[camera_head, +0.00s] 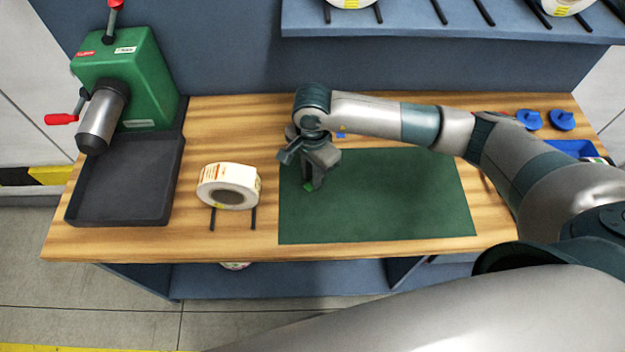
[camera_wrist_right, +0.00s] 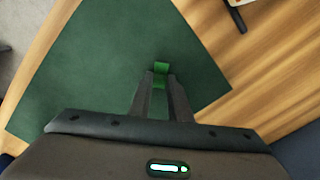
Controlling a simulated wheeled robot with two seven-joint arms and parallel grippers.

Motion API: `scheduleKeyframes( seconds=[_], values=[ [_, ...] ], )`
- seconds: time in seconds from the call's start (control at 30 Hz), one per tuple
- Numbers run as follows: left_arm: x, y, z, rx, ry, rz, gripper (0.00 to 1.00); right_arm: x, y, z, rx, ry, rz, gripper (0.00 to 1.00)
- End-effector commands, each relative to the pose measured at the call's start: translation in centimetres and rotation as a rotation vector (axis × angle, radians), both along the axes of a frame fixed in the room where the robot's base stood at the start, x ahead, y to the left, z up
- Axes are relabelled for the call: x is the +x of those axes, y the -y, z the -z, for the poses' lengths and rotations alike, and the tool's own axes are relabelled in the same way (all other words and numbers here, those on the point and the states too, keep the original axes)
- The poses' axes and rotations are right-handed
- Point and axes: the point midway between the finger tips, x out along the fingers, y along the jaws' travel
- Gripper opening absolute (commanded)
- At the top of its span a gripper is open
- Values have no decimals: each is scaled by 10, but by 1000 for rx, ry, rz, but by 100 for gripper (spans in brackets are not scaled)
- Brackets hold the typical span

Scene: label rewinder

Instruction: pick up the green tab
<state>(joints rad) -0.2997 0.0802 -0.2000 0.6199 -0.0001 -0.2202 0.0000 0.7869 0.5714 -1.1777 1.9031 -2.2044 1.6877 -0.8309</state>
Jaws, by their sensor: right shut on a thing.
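The green tab (camera_head: 308,188) is a small bright green piece at the tips of my right gripper (camera_head: 314,184), over the left part of the dark green mat (camera_head: 400,215). In the right wrist view the tab (camera_wrist_right: 161,68) sticks out past the fingertips of the right gripper (camera_wrist_right: 160,82), which are shut on it. I cannot tell whether the tab touches the mat or is just above it. My left gripper is not in view.
A label roll (camera_head: 228,178) stands on a small rack left of the mat. A green rewinder (camera_head: 125,75) with red-knobbed levers and a dark tray (camera_head: 125,185) is at the left. Blue round parts (camera_head: 562,120) lie at the back right. A shelf (camera_head: 450,22) hangs above the bench.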

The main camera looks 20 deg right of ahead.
Motion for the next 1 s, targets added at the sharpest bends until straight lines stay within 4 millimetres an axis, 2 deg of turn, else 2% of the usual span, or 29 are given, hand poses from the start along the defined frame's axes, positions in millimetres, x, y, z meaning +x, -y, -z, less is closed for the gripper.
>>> scheduleKeyframes(
  seconds=[0.33, 0.57, 1.0],
  values=[
    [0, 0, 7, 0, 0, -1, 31, 1, 0, -7, 0, 1, 0, 0],
    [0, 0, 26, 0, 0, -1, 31, 1, 0, -36, 0, 5, -2, 0],
    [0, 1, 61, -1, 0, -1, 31, -47, 66, -86, -2, 4, 1, 0]
  ],
)
